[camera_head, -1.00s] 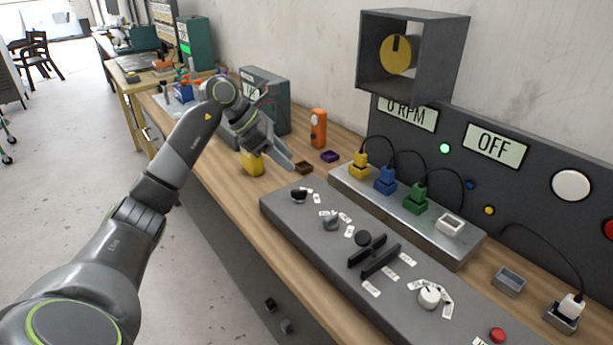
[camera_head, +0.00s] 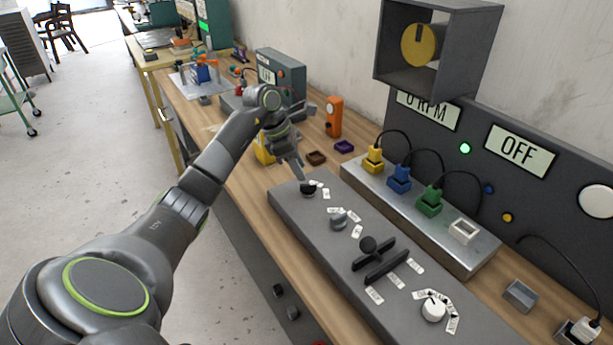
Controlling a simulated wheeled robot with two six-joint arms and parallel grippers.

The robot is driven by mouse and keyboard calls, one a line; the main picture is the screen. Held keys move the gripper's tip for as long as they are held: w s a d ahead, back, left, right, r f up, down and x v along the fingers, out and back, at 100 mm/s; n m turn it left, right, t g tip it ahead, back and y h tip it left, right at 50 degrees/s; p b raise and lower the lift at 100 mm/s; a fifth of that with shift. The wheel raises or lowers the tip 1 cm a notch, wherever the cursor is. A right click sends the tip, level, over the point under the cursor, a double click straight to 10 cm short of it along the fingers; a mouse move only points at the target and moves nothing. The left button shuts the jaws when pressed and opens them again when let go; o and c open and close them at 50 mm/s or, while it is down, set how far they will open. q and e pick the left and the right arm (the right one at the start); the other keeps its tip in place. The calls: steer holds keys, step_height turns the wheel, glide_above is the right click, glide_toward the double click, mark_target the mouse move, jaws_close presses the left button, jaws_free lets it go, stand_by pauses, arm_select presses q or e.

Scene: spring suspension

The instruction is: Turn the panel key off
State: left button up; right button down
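A long grey control panel (camera_head: 300,217) lies on the wooden bench. At its far left end is a small black key-like knob (camera_head: 308,189) with white labels beside it; its exact turn position is too small to read. My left gripper (camera_head: 301,175) points down just above and behind this knob. Its tips look close to the knob, but I cannot tell whether they touch it. Its finger opening is not clear from this angle. My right gripper is not in view.
The panel also carries a grey knob (camera_head: 339,219), a black lever (camera_head: 386,263) and a white dial (camera_head: 433,310). Behind stands a metal strip (camera_head: 483,250) with yellow, blue and green plugs. A display (camera_head: 519,150) reads OFF. An orange device (camera_head: 334,117) stands behind my gripper.

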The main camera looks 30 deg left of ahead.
mark_target(308, 184)
arm_select(q)
steer(key=shift+p+x, duration=0.4)
steer(key=shift+x, duration=2.35)
jaws_close()
